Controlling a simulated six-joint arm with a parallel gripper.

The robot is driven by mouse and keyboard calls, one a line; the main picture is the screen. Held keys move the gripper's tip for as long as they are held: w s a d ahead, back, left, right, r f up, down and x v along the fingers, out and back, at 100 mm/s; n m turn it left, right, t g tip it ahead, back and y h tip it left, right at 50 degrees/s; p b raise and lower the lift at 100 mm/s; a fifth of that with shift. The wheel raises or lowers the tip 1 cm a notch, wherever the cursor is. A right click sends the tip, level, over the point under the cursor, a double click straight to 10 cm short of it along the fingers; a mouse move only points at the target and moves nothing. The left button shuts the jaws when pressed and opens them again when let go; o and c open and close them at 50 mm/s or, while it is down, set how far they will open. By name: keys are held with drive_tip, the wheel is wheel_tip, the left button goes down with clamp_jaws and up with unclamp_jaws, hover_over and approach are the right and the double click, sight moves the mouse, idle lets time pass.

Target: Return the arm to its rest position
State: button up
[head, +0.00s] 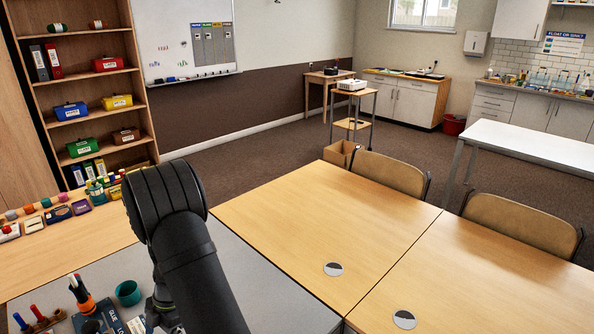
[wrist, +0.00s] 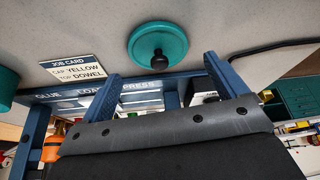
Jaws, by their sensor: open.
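My gripper (wrist: 163,68) shows in the wrist view as two blue fingers standing wide apart, with nothing seen held between them. A round teal piece with a black knob (wrist: 158,45) lies on the light grey surface just beyond the fingertips; I cannot tell its distance. In the head view my black arm reaches over the grey worktop at the lower left and hides most of the gripper. A blue press with white lettering (wrist: 140,88) stands behind the fingers, partly covered by them.
A job card reading cap yellow, top dowel (wrist: 72,68) is beside the press. A teal cup (head: 128,293) and an orange-and-black item (head: 84,301) stand left of my arm. Wooden tables (head: 310,225) to the right are mostly clear. A shelf (head: 92,77) stands behind.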

drive_tip(key=shift+r, duration=0.8)
wheel_tip(320, 180, down, 4)
drive_tip(key=shift+d+r, duration=0.1)
drive_tip(key=v, duration=1.2)
drive_tip(key=x, duration=1.2)
wheel_tip(320, 180, up, 4)
drive_tip(key=shift+r, duration=0.1)
drive_tip(key=w+d+r, duration=0.3)
drive_tip(key=d+r, duration=0.4)
drive_tip(key=d, duration=0.4)
drive_tip(key=w+a+r+m+t, duration=0.2)
drive_tip(key=w+a+m+t, duration=0.1)
drive_tip(key=w+a+m, duration=0.4)
drive_tip(key=w+a+r+m+t+y, duration=0.1)
drive_tip(key=w+a+r+m+t, duration=0.1)
drive_tip(key=w+a+m, duration=0.6)
drive_tip(key=shift+w+a+m+t+y, duration=0.25)
drive_tip(key=shift+a+m+t, duration=0.25)
drive_tip(key=shift+a+m, duration=0.7)
